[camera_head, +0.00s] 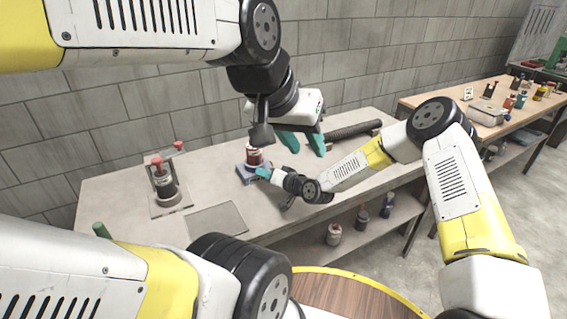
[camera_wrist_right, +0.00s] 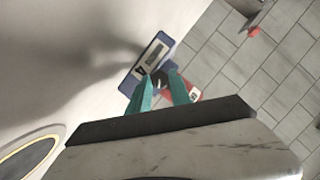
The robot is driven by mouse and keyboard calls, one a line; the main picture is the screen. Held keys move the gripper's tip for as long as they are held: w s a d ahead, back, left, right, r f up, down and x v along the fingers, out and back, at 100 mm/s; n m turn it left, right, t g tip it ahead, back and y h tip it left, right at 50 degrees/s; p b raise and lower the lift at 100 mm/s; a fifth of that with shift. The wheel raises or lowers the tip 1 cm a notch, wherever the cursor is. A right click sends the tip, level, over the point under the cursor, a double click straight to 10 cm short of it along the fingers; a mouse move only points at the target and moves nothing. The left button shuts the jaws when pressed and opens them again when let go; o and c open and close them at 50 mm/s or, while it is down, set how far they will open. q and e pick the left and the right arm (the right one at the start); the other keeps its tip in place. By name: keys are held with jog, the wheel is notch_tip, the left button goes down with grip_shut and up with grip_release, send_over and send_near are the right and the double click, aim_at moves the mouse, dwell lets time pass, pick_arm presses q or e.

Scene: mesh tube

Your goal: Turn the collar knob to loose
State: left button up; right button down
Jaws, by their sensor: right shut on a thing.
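A red and dark collar unit (camera_head: 254,157) stands on a blue base (camera_head: 246,177) on the bench. My right gripper (camera_head: 263,173) reaches it from the right, at its near side. In the right wrist view the teal fingers (camera_wrist_right: 160,92) close around a small dark collar knob (camera_wrist_right: 161,77). The blue base with a labelled plate (camera_wrist_right: 149,60) and part of the red body (camera_wrist_right: 191,92) show beyond the fingers. The knob is mostly hidden in the head view, and its setting cannot be read. My left gripper (camera_head: 304,144) hangs above the bench right of the unit, fingers apart, empty.
A clamp stand with red knobs (camera_head: 166,185) stands on the left of the bench. A grey plate (camera_head: 217,219) lies at the front. A long dark tube (camera_head: 353,131) lies at the back right. Jars stand on the lower shelf (camera_head: 345,225). A second cluttered bench (camera_head: 490,115) is at right.

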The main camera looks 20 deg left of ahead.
jog(key=shift+r, duration=0.1)
jog(key=n, duration=0.1)
jog(key=n+h, duration=0.1)
jog(key=n+t+h, duration=0.1)
jog(key=shift+s+a+r, duration=0.1)
jog(key=shift+s+a, duration=0.1)
jog(key=shift+a, duration=0.05)
jog(key=n+t+h, duration=0.1)
jog(key=n, duration=0.1)
jog(key=shift+s+n+t, duration=0.15)
jog(key=shift+n+t, duration=0.15)
jog(key=shift+n+t+h, duration=0.4)
jog(key=shift+n, duration=0.4)
jog(key=c, duration=1.2)
grip_release()
